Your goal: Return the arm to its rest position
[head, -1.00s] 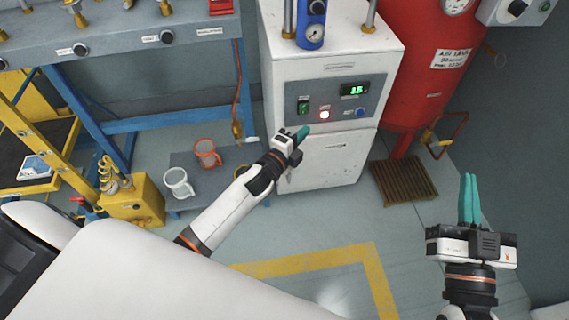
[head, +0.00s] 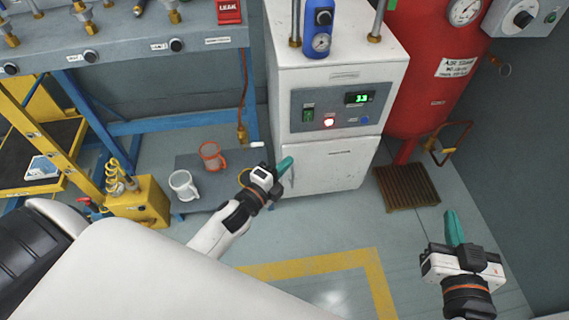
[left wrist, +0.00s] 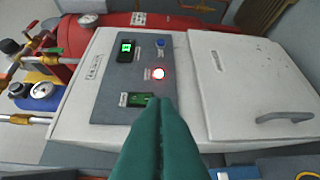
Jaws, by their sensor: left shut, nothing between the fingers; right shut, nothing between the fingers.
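My left gripper (head: 283,167) is shut and empty in the head view, in front of the lower door of the white blower cabinet (head: 335,165) and below its control panel. Its teal fingers (left wrist: 158,140) also show pressed together in the left wrist view, with the panel (left wrist: 140,65) beyond them. The panel has a green switch (head: 308,114), a lit red-ringed button (head: 329,121), a blue button (head: 365,119) and a green display (head: 358,98). My right gripper (head: 453,226) is shut and empty over the floor at the lower right.
A grey low platform (head: 215,190) holds an orange cup (head: 212,155) and a white cup (head: 183,185), left of my left gripper. A red air tank (head: 425,80) and a brown floor grate (head: 407,187) stand right of the cabinet. Yellow-marked floor in front is clear.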

